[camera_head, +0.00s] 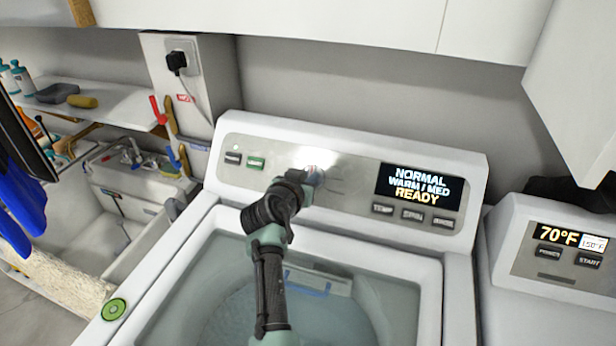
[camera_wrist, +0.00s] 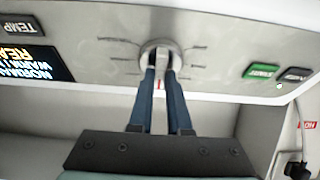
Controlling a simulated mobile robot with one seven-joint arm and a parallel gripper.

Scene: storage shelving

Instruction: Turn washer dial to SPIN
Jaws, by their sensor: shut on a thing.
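The washer (camera_head: 460,290) stands in the middle of the head view, with a grey control panel along its back. Its round silver dial (camera_head: 316,174) is on the panel between the buttons and the display, partly hidden by my gripper. In the wrist view, which shows the panel upside down, the dial (camera_wrist: 161,52) has short marks around it. My gripper (camera_wrist: 160,75) has its two blue fingers closed on the dial. The washer display (camera_head: 415,186) reads NORMAL, WARM / MED, READY. The labels at the dial marks are too small to read.
Buttons TEMP, SPIN (camera_head: 413,215) and another sit below the display. A green START button (camera_head: 256,163) is left of the dial. A second machine (camera_head: 560,260) showing 70°F stands at right. A sink (camera_head: 120,180) is at left. White cabinets (camera_head: 330,20) hang above.

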